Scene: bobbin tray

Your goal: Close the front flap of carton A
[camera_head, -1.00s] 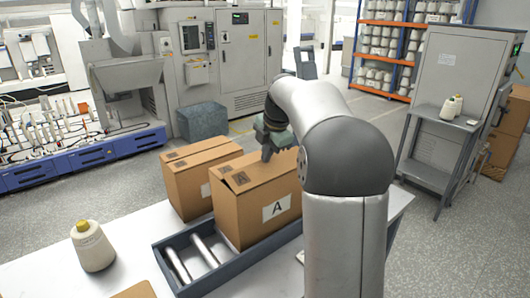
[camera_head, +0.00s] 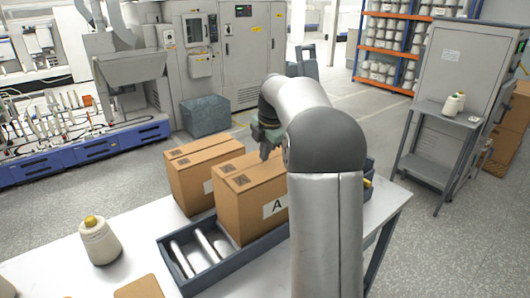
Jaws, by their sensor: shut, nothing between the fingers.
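Carton A (camera_head: 250,205) is a brown box with a white label marked "A" on its front side. It stands upright in a grey roller tray (camera_head: 180,282) on the white table. Its top panels look flat and level, with a dark printed square on the left part; the right end is hidden behind my arm. My gripper (camera_head: 264,157) is shut and empty, pointing down at the rear part of the carton's top. I cannot tell whether the fingertips touch it.
A second closed brown carton (camera_head: 187,185) stands just behind and left of carton A. A white yarn cone (camera_head: 99,242) and a flat brown piece (camera_head: 138,288) are on the table (camera_head: 45,270) at left. Bare rollers (camera_head: 182,259) lie left of carton A.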

